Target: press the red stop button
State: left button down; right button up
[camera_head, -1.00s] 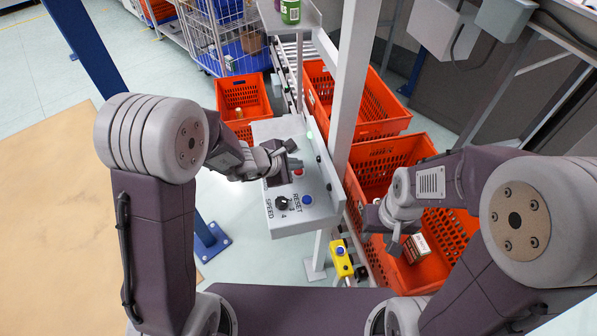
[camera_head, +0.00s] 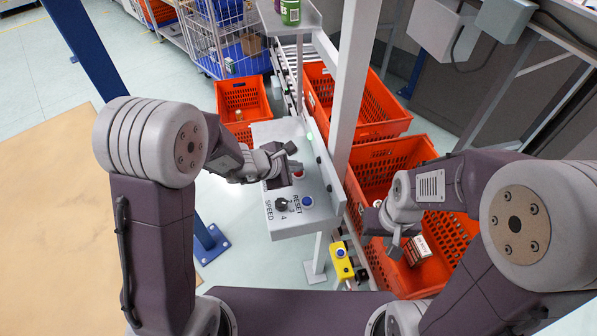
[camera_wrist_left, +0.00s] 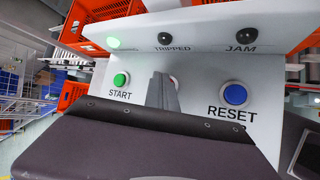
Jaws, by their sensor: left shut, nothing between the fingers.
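The red stop button (camera_head: 298,174) is on the top of the grey control panel (camera_head: 290,229), beside the blue reset button (camera_head: 307,201). My left gripper (camera_head: 295,165) is shut and empty, with its tips right at the red button and partly covering it. I cannot tell whether they touch it.
A speed knob (camera_head: 281,204) sits on the panel's near left. A raised plate with a lit green lamp (camera_wrist_left: 113,42) stands behind the buttons. A grey post (camera_head: 350,90) rises beside the panel. Orange totes (camera_head: 365,118) stand on the right. A yellow button box (camera_head: 341,262) is below.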

aim_at(296, 174)
pick_arm(q)
jog(key=shift+f, duration=0.2)
dwell(0.5)
jog(key=shift+r+p, duration=0.35)
jog(key=shift+r, duration=0.55)
notch_tip(296, 174, up, 5)
jog(key=p, duration=0.4)
jog(key=shift+r, duration=0.1)
dwell(0.3)
